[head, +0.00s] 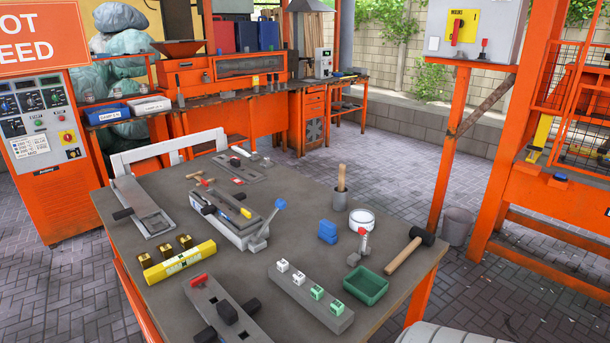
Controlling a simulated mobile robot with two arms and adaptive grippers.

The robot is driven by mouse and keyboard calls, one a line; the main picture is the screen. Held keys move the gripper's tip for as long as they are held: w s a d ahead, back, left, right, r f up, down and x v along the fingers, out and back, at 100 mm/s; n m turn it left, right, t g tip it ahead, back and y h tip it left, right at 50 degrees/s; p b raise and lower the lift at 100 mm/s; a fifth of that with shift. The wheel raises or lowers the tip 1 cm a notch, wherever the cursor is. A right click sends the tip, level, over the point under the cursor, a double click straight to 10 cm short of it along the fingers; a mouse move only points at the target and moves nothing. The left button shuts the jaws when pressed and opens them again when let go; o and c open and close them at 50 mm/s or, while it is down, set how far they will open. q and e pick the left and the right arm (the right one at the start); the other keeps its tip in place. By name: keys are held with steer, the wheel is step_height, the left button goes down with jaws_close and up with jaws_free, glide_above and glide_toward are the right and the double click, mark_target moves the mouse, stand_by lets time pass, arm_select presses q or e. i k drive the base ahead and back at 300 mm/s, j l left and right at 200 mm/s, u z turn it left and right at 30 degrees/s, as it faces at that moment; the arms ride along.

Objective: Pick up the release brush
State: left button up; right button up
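A wooden handle (342,177), which looks like the release brush, stands upright in a small grey cup (340,201) near the back right of the grey table (300,216). Its lower end is hidden inside the cup, so I see no bristles. A white round tin (361,221) with pale contents stands just to the right and in front of the cup. Neither of my grippers is in view.
A mallet (410,250), a green tray (366,285), a blue block (327,231) and a small red-topped lever tool (359,246) lie in front of the cup. A clamp with a blue-knobbed lever (267,223) stands to its left. Table behind the cup is clear.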

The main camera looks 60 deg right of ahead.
mark_target(342, 166)
steer(key=k+l+u, duration=0.1)
steer(key=l, duration=0.3)
steer(key=k+l, duration=0.1)
steer(key=l, duration=0.25)
steer(key=k+l+u, duration=0.15)
steer(key=l, duration=0.2)
steer(key=l+u, duration=0.1)
steer(key=l, duration=0.3)
steer(key=k+l, duration=0.2)
steer(key=l, duration=0.15)
steer(key=k+l+u, duration=0.15)
steer(key=l, duration=0.2)
